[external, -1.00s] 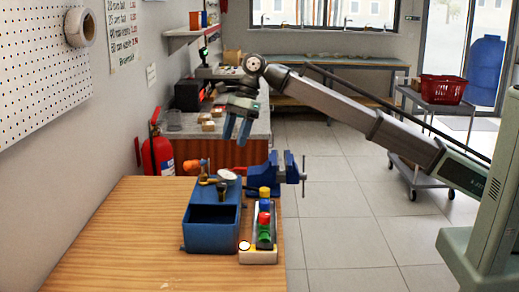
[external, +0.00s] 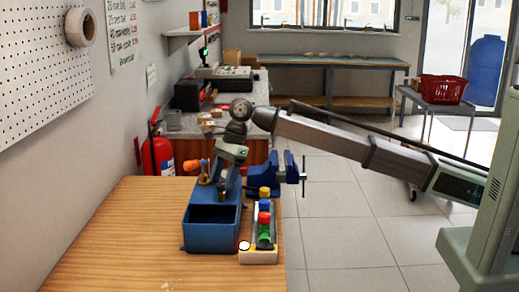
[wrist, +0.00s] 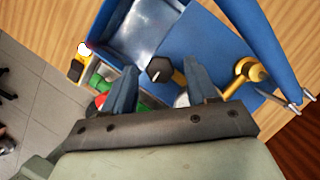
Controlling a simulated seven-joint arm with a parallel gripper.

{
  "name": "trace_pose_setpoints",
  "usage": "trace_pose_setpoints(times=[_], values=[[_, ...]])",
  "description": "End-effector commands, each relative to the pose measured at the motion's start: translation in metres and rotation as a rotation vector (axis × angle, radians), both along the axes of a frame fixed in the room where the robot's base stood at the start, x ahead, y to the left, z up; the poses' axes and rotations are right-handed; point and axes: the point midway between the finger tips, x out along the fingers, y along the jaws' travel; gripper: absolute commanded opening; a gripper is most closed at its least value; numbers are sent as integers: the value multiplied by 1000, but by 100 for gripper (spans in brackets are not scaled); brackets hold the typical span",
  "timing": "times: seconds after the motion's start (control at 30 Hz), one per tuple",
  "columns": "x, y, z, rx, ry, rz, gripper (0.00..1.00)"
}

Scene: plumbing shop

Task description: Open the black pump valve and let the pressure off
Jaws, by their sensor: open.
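The blue test pump (external: 211,233) stands on the wooden bench, with an open tank in front. Its black valve knob (wrist: 159,69) shows in the wrist view between my open fingertips, with clear space to each side; in the external view the valve (external: 221,187) is small. My gripper (wrist: 160,66) is open and empty, pointing down over the pump; in the external view my gripper (external: 228,172) covers the gauge. A brass fitting (wrist: 246,72) is right of my right finger. Whether the fingers are at knob height I cannot tell.
A tray (external: 259,257) with yellow, red, blue and green pieces stands right beside the pump. A blue vise (external: 262,183) is at the bench's far right edge. The orange handle end (external: 193,165) rises at the pump's back left. The bench's front left is clear.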

Motion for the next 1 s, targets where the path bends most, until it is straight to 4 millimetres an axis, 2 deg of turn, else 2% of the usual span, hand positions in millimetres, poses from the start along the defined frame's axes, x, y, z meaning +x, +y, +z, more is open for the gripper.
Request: trace_pose_setpoints(times=[0.37, 0.93, 1.0], values=[[-1, 1, -5, 0, 0, 0, 58], [-1, 1, -4, 0, 0, 0, 5], [-1, 1, -4, 0, 0, 0, 3]])
